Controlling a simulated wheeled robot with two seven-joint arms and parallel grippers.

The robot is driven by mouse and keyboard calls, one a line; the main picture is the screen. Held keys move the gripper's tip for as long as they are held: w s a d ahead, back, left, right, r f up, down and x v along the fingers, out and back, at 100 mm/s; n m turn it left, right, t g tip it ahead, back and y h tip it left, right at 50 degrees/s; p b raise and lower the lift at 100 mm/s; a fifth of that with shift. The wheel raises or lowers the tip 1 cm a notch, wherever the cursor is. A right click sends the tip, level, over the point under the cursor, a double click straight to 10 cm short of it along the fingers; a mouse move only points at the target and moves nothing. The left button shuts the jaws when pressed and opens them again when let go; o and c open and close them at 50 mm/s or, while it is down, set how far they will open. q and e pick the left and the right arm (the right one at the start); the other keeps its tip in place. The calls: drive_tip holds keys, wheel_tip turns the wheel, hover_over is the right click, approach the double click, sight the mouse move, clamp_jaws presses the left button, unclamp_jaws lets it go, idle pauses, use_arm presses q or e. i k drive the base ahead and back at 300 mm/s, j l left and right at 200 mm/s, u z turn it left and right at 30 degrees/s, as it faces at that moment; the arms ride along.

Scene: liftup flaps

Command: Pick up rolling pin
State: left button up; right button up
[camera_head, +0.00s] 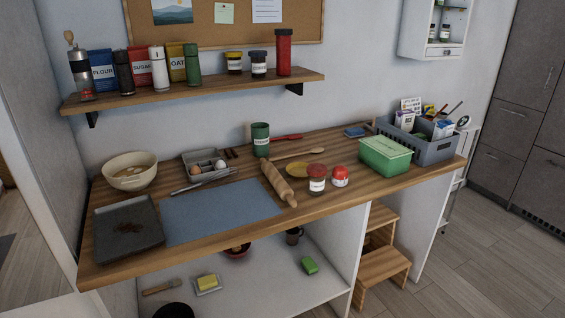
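The wooden rolling pin (278,182) lies on the wooden counter (330,203) in the head view. It lies at a slant, one handle toward the wall and the other toward the counter's front edge. Its left side is beside the blue-grey mat (218,211). A jar with a red lid (317,179) stands close to its right, near the front handle. Neither of my grippers is in view.
A shelf (215,91) overhangs the back.

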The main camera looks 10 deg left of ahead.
sight(284, 190)
drive_tip(key=i, duration=0.95)
